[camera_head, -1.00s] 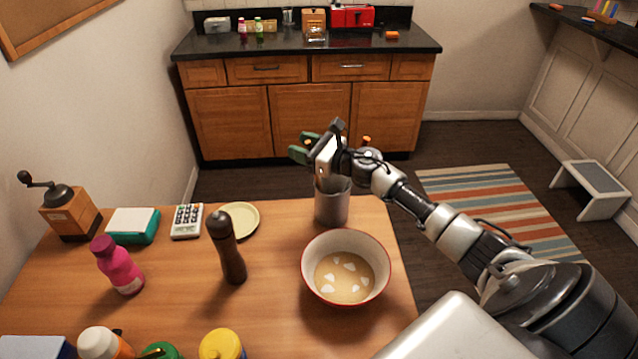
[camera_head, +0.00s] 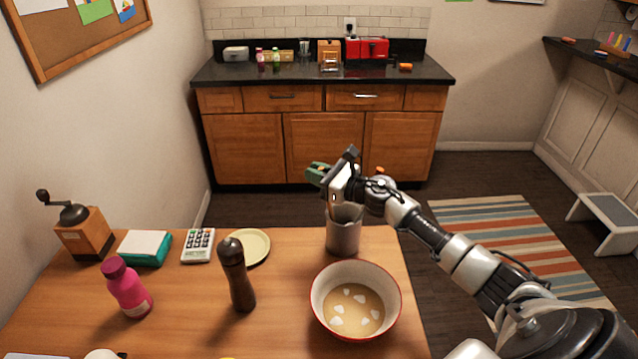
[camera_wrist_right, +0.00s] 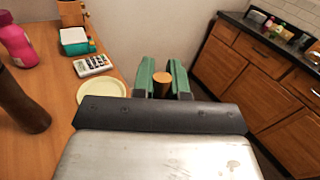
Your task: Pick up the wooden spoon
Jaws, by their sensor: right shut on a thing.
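My right gripper (camera_head: 319,173) is above the grey metal utensil holder (camera_head: 344,238), which stands near the far right edge of the wooden table. In the right wrist view, its green fingers (camera_wrist_right: 162,84) are shut on the round brown end of the wooden spoon (camera_wrist_right: 162,86). The rest of the spoon is mostly hidden by the gripper and the holder, so I cannot tell whether it is still inside. My left gripper is not in view.
A white bowl with a red rim (camera_head: 392,306) stands in front of the holder. A dark pepper mill (camera_head: 237,275), yellow plate (camera_head: 256,245), calculator (camera_head: 198,246), pink bottle (camera_head: 127,287) and coffee grinder (camera_head: 83,234) stand to the left.

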